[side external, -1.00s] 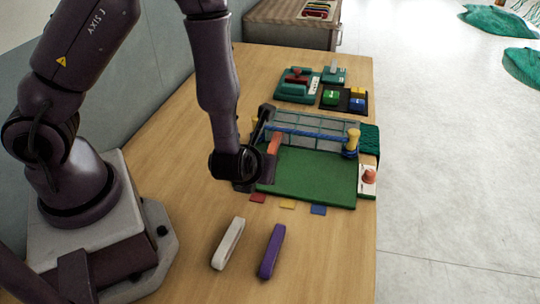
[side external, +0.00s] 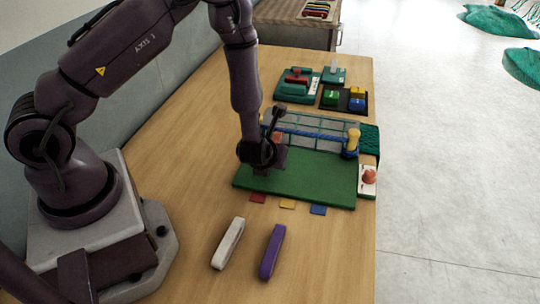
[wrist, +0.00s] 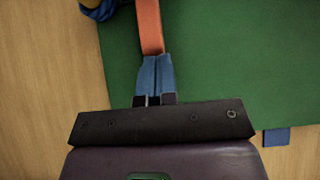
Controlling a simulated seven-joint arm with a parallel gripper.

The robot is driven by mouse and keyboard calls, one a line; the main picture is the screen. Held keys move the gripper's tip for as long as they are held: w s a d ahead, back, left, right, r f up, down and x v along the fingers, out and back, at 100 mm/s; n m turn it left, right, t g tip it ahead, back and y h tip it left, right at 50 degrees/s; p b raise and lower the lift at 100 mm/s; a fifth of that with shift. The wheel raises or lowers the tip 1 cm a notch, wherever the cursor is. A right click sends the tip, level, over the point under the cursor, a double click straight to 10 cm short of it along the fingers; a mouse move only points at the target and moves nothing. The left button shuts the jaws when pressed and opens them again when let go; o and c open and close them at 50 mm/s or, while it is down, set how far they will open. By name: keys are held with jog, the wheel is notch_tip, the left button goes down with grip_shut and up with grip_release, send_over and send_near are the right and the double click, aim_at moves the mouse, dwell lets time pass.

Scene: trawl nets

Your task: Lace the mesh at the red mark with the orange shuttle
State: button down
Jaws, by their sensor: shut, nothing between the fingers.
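My gripper (wrist: 155,62) is shut with nothing between its fingers; in the side external view it (side external: 266,170) is low over the left part of the green mat. The orange shuttle (wrist: 149,24) lies just beyond the fingertips in the wrist view, running out of the top edge. In the side external view only a small bit of the shuttle (side external: 277,137) shows behind the wrist. The mesh (side external: 315,131) hangs in a frame at the back of the mat. I cannot make out a red mark on the mesh; my arm hides its left part.
White (side external: 228,244) and purple (side external: 272,252) shuttles lie in front. Red (side external: 258,198), yellow (side external: 287,204) and blue (side external: 318,210) tabs line the mat (side external: 310,180). A yellow-topped post (side external: 352,140) and a red button (side external: 369,177) stand right. The mat's middle is clear.

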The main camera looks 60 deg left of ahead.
jog(key=w+a, duration=0.4)
dwell(0.3)
jog(key=shift+s+d, duration=0.15)
